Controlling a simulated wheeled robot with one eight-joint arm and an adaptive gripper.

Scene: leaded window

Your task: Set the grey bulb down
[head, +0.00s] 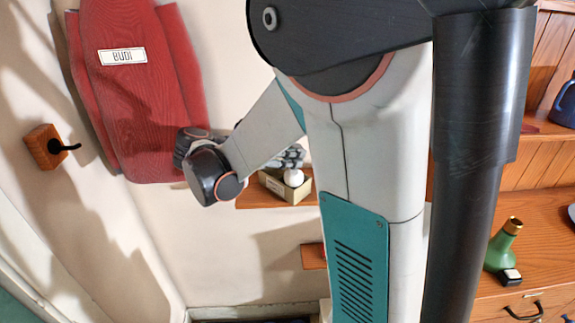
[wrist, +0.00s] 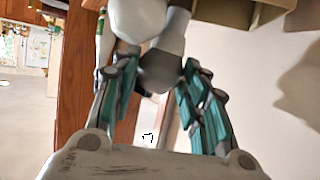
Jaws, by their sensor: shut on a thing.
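My gripper (wrist: 160,72) is shut on the grey bulb (wrist: 161,68), whose dark rounded end sits between the teal-padded fingers in the wrist view. A paler neck runs up from it to the top edge. In the head view my gripper (head: 291,157) is beyond my forearm, just above a small wooden wall shelf (head: 255,198). I cannot make out the grey bulb there. A white bulb (head: 293,177) shows at an open cream box (head: 272,185) on that shelf. In the wrist view a white rounded thing (wrist: 137,18) is close beside the grey bulb.
The box also shows at the wrist view's top right (wrist: 238,12). A slim white-and-green thing (wrist: 103,38) stands left of the fingers. A green bottle (head: 501,248) stands right, on a wooden counter.

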